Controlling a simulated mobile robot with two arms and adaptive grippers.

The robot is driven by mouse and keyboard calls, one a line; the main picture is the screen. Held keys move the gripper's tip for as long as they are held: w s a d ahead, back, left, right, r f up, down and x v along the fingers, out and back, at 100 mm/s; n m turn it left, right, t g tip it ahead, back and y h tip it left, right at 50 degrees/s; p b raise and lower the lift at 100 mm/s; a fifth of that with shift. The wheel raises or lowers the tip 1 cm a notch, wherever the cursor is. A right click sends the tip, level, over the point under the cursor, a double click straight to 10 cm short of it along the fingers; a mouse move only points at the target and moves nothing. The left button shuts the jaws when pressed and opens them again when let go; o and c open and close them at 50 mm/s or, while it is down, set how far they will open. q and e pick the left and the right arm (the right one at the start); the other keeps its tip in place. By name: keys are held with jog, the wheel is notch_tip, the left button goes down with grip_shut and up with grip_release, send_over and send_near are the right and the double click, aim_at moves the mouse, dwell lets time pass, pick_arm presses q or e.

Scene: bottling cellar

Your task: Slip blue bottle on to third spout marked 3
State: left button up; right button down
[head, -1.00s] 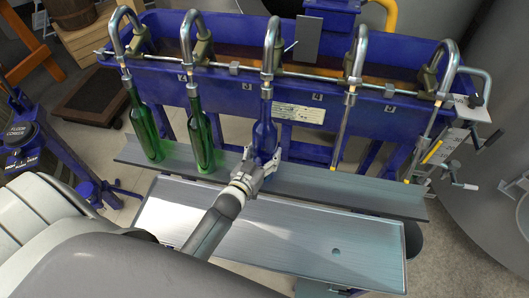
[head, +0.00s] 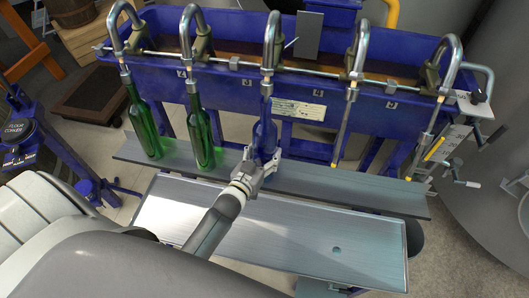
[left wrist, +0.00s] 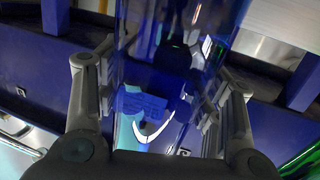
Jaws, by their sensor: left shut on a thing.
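The blue bottle (head: 264,138) stands nearly upright under the third, middle spout (head: 271,45). Its neck meets the spout's lower end; how far the spout reaches inside is hard to tell. Its base is partly hidden by my left gripper (head: 262,164), which is shut around the lower body from the front. In the left wrist view, the transparent blue bottle (left wrist: 165,75) fills the space between the fingers (left wrist: 155,105). Whether its base touches the grey shelf (head: 330,184) cannot be told. My right gripper is not in view.
Two green bottles (head: 145,125) (head: 201,135) hang or stand under the two left spouts. The two right spouts (head: 362,50) (head: 449,65) have no bottles. A metal tray (head: 300,235) lies in front of the shelf. The blue filler trough (head: 225,75) runs behind.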

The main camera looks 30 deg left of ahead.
pick_arm(q)
jog(key=shift+f, duration=0.1)
jog(key=o, duration=1.4)
jog(key=shift+s+f, duration=0.1)
jog(key=shift+f, duration=0.1)
jog(key=s, duration=0.4)
jog(key=s+r, duration=0.1)
jog(key=s, duration=0.3)
jog(key=s+r, duration=0.1)
jog(key=s, duration=0.2)
jog(key=shift+s, duration=0.4)
jog(key=shift+d, duration=0.1)
